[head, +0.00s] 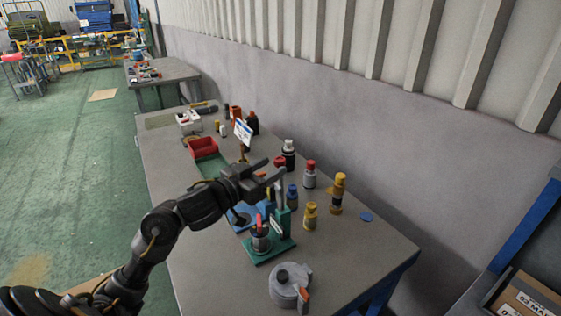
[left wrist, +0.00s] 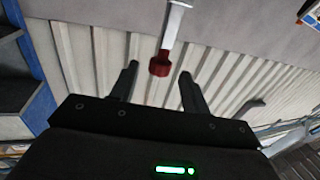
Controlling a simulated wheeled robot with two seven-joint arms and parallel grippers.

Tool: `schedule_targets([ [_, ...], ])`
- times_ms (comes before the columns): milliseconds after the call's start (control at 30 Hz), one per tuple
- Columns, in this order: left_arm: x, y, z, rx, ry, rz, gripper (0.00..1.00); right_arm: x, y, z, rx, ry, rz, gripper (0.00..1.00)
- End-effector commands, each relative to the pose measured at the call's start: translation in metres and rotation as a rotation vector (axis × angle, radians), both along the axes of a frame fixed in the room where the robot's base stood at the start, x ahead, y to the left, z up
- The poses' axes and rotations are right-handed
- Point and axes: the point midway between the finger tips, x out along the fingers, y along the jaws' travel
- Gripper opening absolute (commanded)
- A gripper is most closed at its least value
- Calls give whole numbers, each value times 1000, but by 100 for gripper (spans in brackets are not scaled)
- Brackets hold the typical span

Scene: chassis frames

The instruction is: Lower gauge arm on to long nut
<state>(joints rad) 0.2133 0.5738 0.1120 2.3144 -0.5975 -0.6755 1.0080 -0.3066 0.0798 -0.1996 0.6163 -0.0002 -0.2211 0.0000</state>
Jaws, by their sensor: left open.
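A green gauge stand (head: 272,249) sits on the grey bench in the head view. Its grey gauge arm (head: 281,190) points upward, with a red tip (head: 280,161). In the left wrist view the grey arm (left wrist: 175,25) comes in from the top and its red tip (left wrist: 160,66) lies in line with the gap between my fingers. My left gripper (head: 276,169) is open beside the raised arm's upper end; contact cannot be told. A grey metal cylinder (head: 261,240), perhaps the long nut, stands on the green base, with a red part above it. My right gripper is out of view.
Several capped bottles, including a yellow one (head: 310,216) and a grey one with red cap (head: 309,177), stand right of the stand. A grey round housing (head: 288,285) lies in front. A red bin (head: 203,147) is behind left. The wall (head: 300,95) runs along the bench.

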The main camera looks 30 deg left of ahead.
Motion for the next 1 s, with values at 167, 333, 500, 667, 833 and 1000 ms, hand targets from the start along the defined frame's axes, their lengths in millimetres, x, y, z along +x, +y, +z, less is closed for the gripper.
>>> schedule_targets([
  [167, 27, -7, 0, -3, 2, 1, 47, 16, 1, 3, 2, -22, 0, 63],
  [333, 40, -11, 0, -1, 1, 2, 47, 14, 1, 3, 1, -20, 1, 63],
  [500, 43, -11, -1, 0, 1, 2, 47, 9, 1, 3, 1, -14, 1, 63],
  [667, 43, -11, -1, 2, 2, 3, 47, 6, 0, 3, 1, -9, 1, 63],
  [833, 42, -11, -1, 2, 2, 3, 24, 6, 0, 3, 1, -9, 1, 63],
  [1000, 42, -11, -1, 2, 2, 3, 2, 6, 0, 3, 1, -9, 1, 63],
])
